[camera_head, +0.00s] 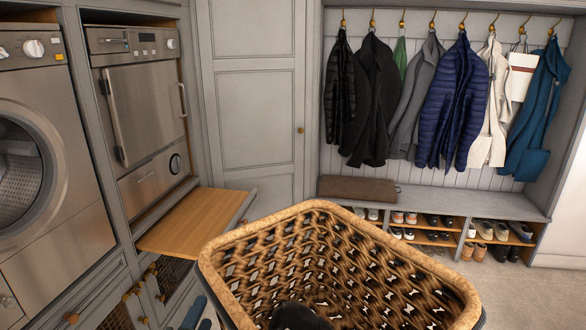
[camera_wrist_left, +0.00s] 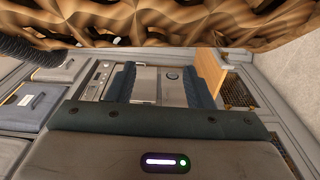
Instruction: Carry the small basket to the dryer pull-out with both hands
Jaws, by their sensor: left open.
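The small basket (camera_head: 330,225), a tan woven one with a thick rim, is large at the bottom centre of the head view; its lower part is cut off. Its weave also crosses the top of the left wrist view (camera_wrist_left: 180,22). The dryer pull-out (camera_head: 192,224) is a wooden board extended below the dryer (camera_head: 145,110), left of and beyond the basket. My left gripper (camera_head: 198,313) is beside the basket's left side. In the left wrist view its blue-grey fingers (camera_wrist_left: 160,86) are apart with nothing between them. My right gripper is not visible.
A washer (camera_head: 30,150) stands at the far left. Below the pull-out are cabinet fronts with woven panels. A bench (camera_head: 470,203) with shoe cubbies stands at the back right under hanging coats. The pull-out's top is bare. A dark shape inside the basket is unclear.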

